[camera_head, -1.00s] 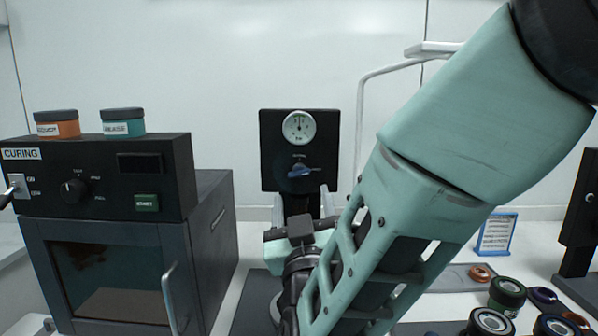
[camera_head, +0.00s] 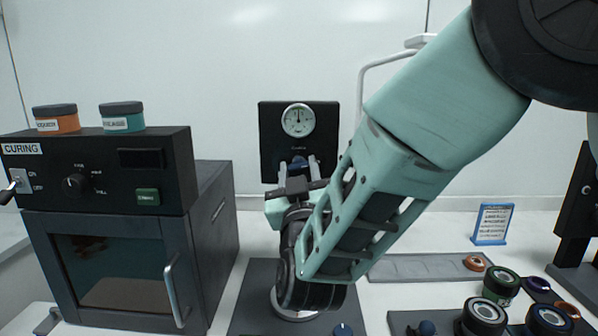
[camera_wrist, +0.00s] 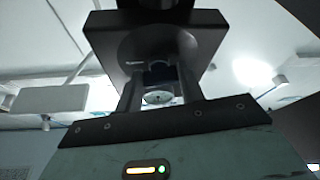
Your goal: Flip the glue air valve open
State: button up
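The valve's blue handle (camera_head: 299,162) is on the lower part of a black panel (camera_head: 270,140), under a round white gauge (camera_head: 298,120). My gripper (camera_head: 298,168) is in front of the panel with its fingers apart, one on each side of the handle. The gripper hides much of the handle in the head view, so its angle is hard to tell. In the wrist view, the dark blue handle (camera_wrist: 158,72) shows between the two spread fingers. I cannot tell whether either finger touches it.
A curing oven (camera_head: 120,230) with two jars on top stands at the left. Several rolls and rings lie at the lower right, near a blue-framed card (camera_head: 492,224). A grey tray (camera_head: 420,267) lies behind them. A thin white stand rises behind my arm.

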jog(key=m+h+b, duration=0.2)
jog(key=m+b, duration=0.2)
jog(key=b, duration=0.1)
jog(key=shift+a+f, duration=0.1)
jog(key=shift+f, duration=0.05)
jog(key=o, duration=1)
jog(key=b+v, duration=0.3)
jog(key=v, duration=1.4)
jog(key=shift+s+a+b, duration=0.15)
jog(key=shift+a+b, duration=0.05)
jog(key=shift+b, duration=0.1)
